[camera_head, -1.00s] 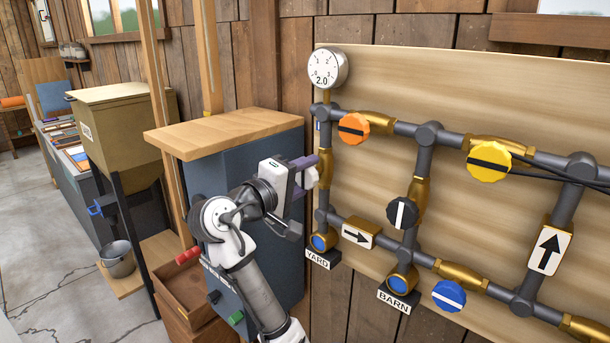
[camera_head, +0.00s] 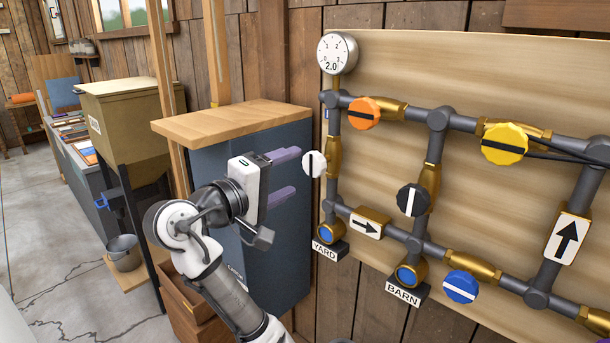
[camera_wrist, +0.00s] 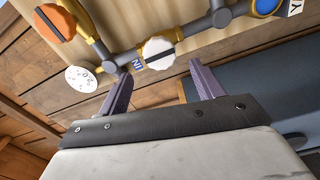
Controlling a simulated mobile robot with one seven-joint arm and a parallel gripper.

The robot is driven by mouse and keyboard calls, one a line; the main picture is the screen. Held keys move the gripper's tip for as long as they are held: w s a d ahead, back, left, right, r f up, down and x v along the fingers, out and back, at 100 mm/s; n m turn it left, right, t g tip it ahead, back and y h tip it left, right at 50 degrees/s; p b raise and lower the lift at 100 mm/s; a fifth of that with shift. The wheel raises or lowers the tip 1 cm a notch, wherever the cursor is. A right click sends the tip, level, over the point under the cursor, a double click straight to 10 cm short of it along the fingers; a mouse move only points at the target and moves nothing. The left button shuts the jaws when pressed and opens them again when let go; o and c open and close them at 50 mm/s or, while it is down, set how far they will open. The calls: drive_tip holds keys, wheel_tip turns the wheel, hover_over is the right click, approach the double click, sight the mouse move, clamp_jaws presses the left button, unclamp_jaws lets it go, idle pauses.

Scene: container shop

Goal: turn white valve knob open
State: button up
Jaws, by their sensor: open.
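The white valve knob (camera_head: 319,164) sits on the upright brass valve of the left pipe, above the YARD outlet. A dark bar crosses it and looks roughly upright in the head view. My gripper (camera_head: 293,173) is left of the knob with its two purple fingers pointing at it, one above the other. The fingers are apart, with nothing between them. In the wrist view the white knob (camera_wrist: 158,50) shows beyond the gap between the open fingers (camera_wrist: 160,72). The fingers look short of the knob; contact is not visible.
An orange knob (camera_head: 364,113), black knob (camera_head: 412,200), yellow knob (camera_head: 505,144) and blue knob (camera_head: 460,286) are on nearby pipes. A round gauge (camera_head: 337,54) tops the left pipe. A blue cabinet with a wooden top (camera_head: 235,122) stands close behind my gripper.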

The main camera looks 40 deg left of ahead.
drive_tip(key=s+b, duration=0.1)
drive_tip(key=s, duration=0.5)
drive_tip(key=shift+s+a, duration=0.2)
drive_tip(key=shift+a, duration=0.2)
